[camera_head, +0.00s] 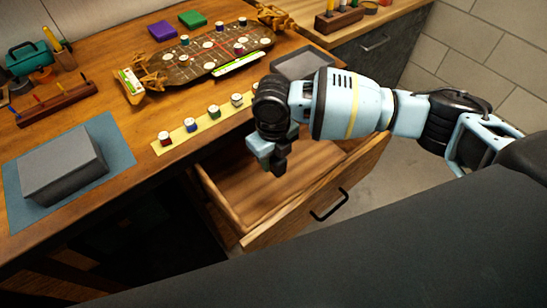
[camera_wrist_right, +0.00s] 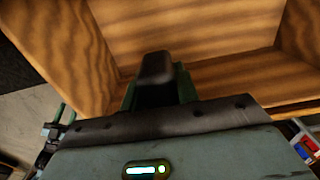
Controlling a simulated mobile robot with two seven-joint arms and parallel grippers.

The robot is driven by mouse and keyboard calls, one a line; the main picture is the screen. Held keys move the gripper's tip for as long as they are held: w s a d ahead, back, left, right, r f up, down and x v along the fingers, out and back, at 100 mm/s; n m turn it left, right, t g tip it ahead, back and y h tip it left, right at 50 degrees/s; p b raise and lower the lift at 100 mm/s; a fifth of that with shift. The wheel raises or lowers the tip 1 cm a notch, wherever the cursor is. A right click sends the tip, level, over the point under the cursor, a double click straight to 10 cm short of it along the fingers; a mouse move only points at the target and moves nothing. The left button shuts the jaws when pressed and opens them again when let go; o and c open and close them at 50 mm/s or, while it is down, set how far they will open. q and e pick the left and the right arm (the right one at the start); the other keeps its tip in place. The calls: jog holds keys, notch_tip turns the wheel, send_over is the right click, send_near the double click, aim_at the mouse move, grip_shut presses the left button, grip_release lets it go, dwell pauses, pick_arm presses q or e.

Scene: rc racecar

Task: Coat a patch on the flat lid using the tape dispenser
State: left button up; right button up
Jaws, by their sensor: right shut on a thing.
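My right gripper (camera_head: 279,165) hangs over the open drawer and points down into it. In the right wrist view, the gripper (camera_wrist_right: 157,75) is shut on a dark green thing (camera_wrist_right: 186,84), mostly hidden behind a dark finger. I cannot tell if this is the tape dispenser. A grey box with a flat top (camera_head: 62,162) sits on a blue-grey mat at the left of the desk. A thin dark grey flat piece (camera_head: 303,63) lies near the desk's right edge, partly behind my right arm. I cannot tell which is the flat lid. My left gripper is not in view.
The wooden drawer (camera_head: 222,202) is pulled out and its visible floor is bare. A yellow strip with small jars (camera_head: 193,132) lies behind it. A round-ended board with jars (camera_head: 205,58), a pen rack (camera_head: 57,103) and a teal caddy (camera_head: 28,58) stand farther back.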

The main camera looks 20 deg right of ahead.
jog(key=m, duration=0.1)
jog(key=r+m, duration=0.1)
jog(key=m, duration=0.1)
jog(key=d+r+m, duration=0.1)
jog(key=shift+w+m, duration=0.1)
jog(key=shift+m, duration=0.3)
jog(key=s+d+r+m, duration=0.1)
jog(key=d+r+m, duration=0.2)
jog(key=m, duration=1.4)
jog(key=s+d+r+m, duration=0.1)
jog(key=d+r+m, duration=0.3)
jog(key=m, duration=1.4)
notch_tip(320, 180, up, 4)
jog(key=shift+r, duration=0.2)
jog(key=shift+a, duration=0.2)
